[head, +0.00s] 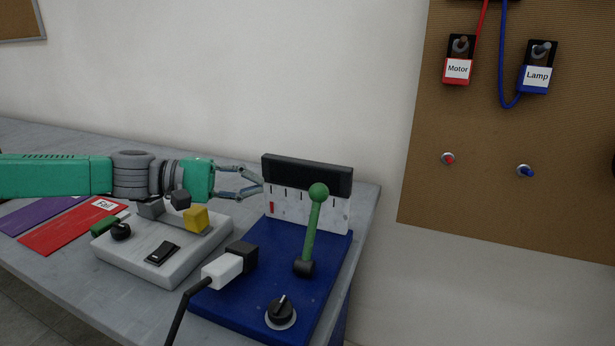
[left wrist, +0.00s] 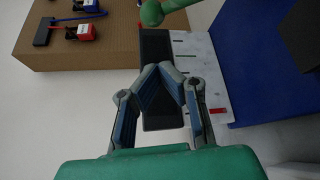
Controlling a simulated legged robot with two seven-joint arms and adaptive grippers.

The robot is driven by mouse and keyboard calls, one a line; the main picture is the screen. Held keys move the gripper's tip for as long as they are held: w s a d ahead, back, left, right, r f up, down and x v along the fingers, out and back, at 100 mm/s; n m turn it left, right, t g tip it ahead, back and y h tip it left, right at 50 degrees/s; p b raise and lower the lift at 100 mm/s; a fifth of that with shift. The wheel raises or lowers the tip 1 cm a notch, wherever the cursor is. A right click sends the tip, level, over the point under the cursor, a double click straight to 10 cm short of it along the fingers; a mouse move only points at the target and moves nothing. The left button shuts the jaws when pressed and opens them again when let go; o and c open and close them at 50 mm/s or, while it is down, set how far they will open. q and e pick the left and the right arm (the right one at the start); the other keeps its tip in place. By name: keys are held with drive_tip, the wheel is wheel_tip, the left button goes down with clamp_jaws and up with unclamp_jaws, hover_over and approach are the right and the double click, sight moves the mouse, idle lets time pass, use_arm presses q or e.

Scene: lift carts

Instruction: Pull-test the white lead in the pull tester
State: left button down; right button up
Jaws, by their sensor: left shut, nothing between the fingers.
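The pull tester is a blue base (head: 270,275) with an upright white scale panel (head: 310,212) topped by a black bar. A red marker (head: 272,208) sits at the scale's left end. A green lever (head: 312,232) with a ball top stands nearly upright, leaning slightly right. The white lead's plug (head: 222,270) meets a black block (head: 242,252) on the base; its black cable runs down and left. My left gripper (head: 258,188) is shut and empty at the panel's left end; touching is unclear. In the left wrist view its fingertips (left wrist: 161,69) cover part of the black bar. My right gripper is not seen.
A white tester box (head: 165,250) with a switch and a yellow block stands left of the pull tester. Red "Fail" (head: 70,228) and purple (head: 42,213) mats lie farther left. A dark knob (head: 281,312) is on the base front.

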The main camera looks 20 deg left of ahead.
sight(313, 226)
use_arm(q)
drive_tip(key=x, duration=0.3)
drive_tip(key=b+x, duration=0.1)
drive_tip(key=x, duration=0.5)
drive_tip(key=shift+s+d, duration=0.3)
drive_tip(key=shift+d, duration=0.05)
drive_tip(key=shift+w+d+f, duration=0.1)
drive_tip(key=shift+w+d, duration=0.15)
drive_tip(key=shift+w, duration=0.15)
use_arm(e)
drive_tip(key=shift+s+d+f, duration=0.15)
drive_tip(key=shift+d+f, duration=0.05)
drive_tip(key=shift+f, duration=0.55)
use_arm(q)
drive_tip(key=shift+d, duration=0.1)
